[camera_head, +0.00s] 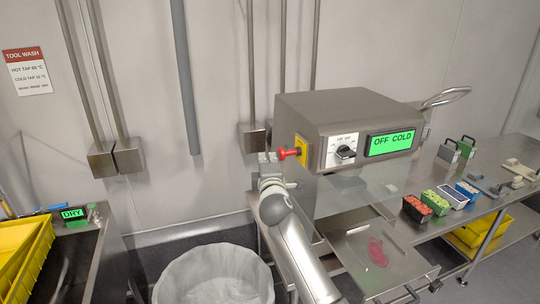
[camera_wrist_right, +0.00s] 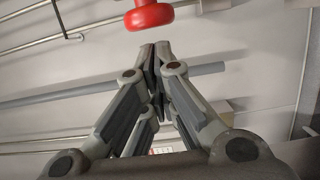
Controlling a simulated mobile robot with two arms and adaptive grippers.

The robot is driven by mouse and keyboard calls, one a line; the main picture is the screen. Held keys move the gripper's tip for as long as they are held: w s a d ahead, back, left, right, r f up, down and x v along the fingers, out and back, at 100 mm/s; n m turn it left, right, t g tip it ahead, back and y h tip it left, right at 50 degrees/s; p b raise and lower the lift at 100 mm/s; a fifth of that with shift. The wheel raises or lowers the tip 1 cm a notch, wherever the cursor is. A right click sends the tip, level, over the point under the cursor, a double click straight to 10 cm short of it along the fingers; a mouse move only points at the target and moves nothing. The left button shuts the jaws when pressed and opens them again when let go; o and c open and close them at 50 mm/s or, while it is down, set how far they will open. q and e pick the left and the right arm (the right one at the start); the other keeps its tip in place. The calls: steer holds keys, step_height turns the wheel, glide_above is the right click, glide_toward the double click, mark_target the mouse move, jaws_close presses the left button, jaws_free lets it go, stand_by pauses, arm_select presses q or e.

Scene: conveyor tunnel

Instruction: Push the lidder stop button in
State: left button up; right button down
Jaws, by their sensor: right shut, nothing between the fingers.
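The lidder (camera_head: 350,105) is a grey metal box on the steel bench, with a dial and a green display reading OFF COLD. Its red stop button (camera_head: 289,153) sticks out to the left from a yellow plate (camera_head: 304,150) on its side. My right gripper (camera_head: 268,157) is shut and empty, just left of the button and seemingly apart from it. In the right wrist view, the red button (camera_wrist_right: 149,15) appears beyond the closed fingertips (camera_wrist_right: 155,50), with a gap showing. My left gripper is not in view.
A lined white bin (camera_head: 214,276) stands below left of my right arm. A tray (camera_head: 378,262) with a red patch lies below the lidder. Filled tubs (camera_head: 417,208) stand on the bench to the right. Wall pipes and a box (camera_head: 252,136) lie behind the gripper.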

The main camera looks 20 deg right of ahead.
steer(key=shift+d, duration=0.45)
steer(key=shift+a, duration=0.1)
